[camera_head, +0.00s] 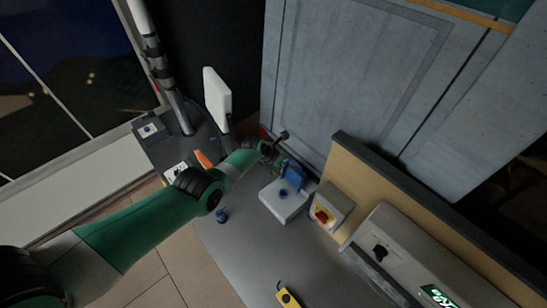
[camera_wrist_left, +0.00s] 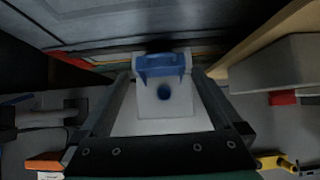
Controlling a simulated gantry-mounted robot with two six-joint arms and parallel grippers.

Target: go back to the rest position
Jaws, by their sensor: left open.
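My left arm comes in from the left over the grey worktop (camera_head: 235,260), and its gripper (camera_head: 274,148) is near the back edge, close to the grey panelled wall. The gripper (camera_wrist_left: 160,78) is open with its two dark fingers apart and nothing held between them. Beyond the fingers in the wrist view is a white block (camera_wrist_left: 158,118) with a blue upright part (camera_wrist_left: 162,64) and a round blue knob. In the head view this white block (camera_head: 281,203) stands on the worktop just right of and below the gripper. My right gripper is not in view.
A box with a red and yellow switch (camera_head: 324,215) and a grey device with a green display (camera_head: 385,243) stand on the right by a wooden panel. A blue cap (camera_head: 222,214), a yellow tool (camera_head: 287,296) and a white panel (camera_head: 217,96) are nearby. The worktop's front middle is mostly clear.

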